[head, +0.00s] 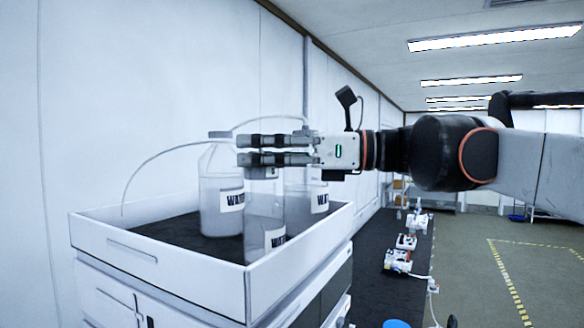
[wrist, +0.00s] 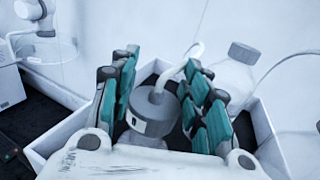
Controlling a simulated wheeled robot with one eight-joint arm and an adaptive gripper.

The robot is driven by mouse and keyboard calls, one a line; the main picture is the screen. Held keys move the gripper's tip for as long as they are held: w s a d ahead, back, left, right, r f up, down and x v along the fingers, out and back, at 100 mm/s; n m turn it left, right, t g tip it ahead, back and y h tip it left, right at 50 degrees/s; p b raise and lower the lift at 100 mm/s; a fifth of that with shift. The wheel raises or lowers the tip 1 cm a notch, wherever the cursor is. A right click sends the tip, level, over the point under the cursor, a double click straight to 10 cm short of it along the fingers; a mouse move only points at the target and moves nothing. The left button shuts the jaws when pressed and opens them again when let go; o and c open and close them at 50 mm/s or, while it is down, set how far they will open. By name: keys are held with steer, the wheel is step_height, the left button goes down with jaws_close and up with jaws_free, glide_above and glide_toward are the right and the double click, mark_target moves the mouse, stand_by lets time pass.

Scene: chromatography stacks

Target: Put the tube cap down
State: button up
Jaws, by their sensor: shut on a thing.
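My gripper (head: 240,150) is level over the white tray (head: 160,262) and shut on the grey tube cap (wrist: 155,112). In the wrist view the cap sits between the teal finger pads, with a pale tube (wrist: 168,75) rising from its top. In the head view the fingers mostly hide the cap. A clear bottle (head: 264,208) stands directly below the fingers; I cannot tell whether the cap touches its mouth.
Two more clear bottles labelled as water stand in the tray, one at left (head: 212,195) and one behind (head: 298,190). A wall is close behind. A dark bench (head: 378,262) with small equipment (head: 398,262) runs to the right.

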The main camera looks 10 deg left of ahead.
step_height(320, 180, up, 17)
steer(key=b, duration=0.1)
